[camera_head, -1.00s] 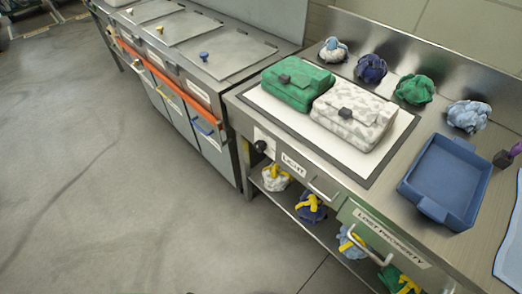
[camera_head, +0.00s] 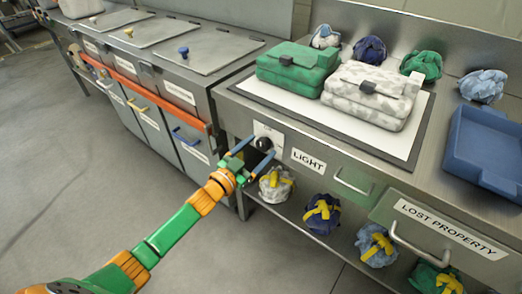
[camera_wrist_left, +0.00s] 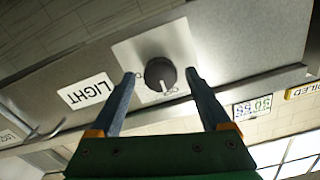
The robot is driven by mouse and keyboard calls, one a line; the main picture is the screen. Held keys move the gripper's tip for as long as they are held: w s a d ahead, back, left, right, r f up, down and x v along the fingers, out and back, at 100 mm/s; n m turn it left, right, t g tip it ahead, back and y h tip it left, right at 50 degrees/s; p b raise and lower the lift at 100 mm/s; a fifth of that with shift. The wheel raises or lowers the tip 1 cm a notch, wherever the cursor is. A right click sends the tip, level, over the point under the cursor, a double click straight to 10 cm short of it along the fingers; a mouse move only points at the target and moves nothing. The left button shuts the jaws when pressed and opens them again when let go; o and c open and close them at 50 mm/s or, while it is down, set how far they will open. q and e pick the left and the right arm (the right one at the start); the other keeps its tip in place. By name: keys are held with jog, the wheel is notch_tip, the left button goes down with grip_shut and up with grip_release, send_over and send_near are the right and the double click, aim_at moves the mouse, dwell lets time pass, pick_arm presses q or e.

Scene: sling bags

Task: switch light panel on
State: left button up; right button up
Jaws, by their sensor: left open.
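The light panel (camera_head: 420,137) is a flat white surface with a dark border, set in the steel counter, and two bags lie on it. Its black rotary knob (camera_head: 263,144) sits on a pale plate on the counter's front, left of the "LIGHT" label (camera_head: 309,160). In the left wrist view the knob (camera_wrist_left: 160,74) has a white pointer mark near its lower edge. My left gripper (camera_head: 250,156) is open at the knob, with one finger on each side in the wrist view. I cannot tell whether the fingers touch it. My right gripper is not in view.
A green bag (camera_head: 297,66) and a white-grey patterned bag (camera_head: 368,93) lie on the panel. A blue tray (camera_head: 486,150) stands at the right. Below are a drawer handle (camera_head: 352,187), a "LOST PROPERTY" drawer (camera_head: 450,229) and a shelf with several bundles. Lidded bins stand left. Floor at left is clear.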

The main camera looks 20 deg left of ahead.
pick_arm(q)
jog(key=shift+w+d, duration=0.1)
jog(key=shift+w, duration=0.2)
grip_shut()
jog(key=m, duration=0.8)
jog(key=shift+m, duration=0.3)
jog(key=m+b, duration=0.1)
jog(key=m, duration=0.3)
jog(key=shift+f, duration=0.1)
jog(key=shift+m+b, duration=0.55)
jog(key=shift+m, duration=2.15)
